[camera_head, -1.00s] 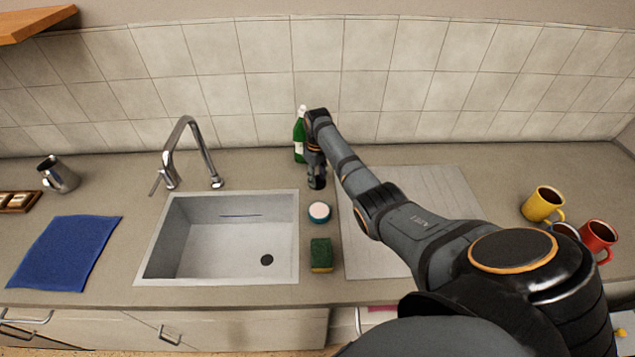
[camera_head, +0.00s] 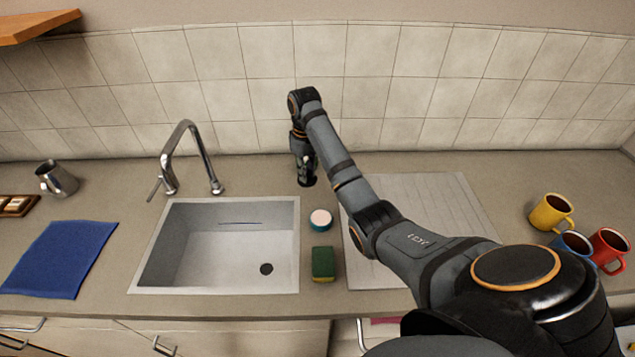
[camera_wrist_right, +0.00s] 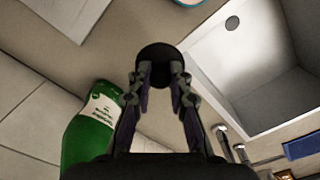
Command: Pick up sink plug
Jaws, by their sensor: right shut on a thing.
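The sink plug is a dark round piece, seen at the fingertips in the right wrist view (camera_wrist_right: 157,52). In the head view it is a small black shape (camera_head: 308,182) on or just above the counter, right of the sink's back corner; I cannot tell whether it touches the counter. My right gripper (camera_head: 304,168) points down, shut on the sink plug; its two fingers (camera_wrist_right: 159,74) close on it in the wrist view. My left gripper is not in view.
The sink (camera_head: 215,250) and chrome faucet (camera_head: 185,150) lie left. A white-topped round container (camera_head: 320,219) and a green sponge (camera_head: 322,263) stand in front. A green bottle (camera_wrist_right: 92,135) is close beside the gripper. Mugs (camera_head: 550,212) and a draining board (camera_head: 440,190) are right.

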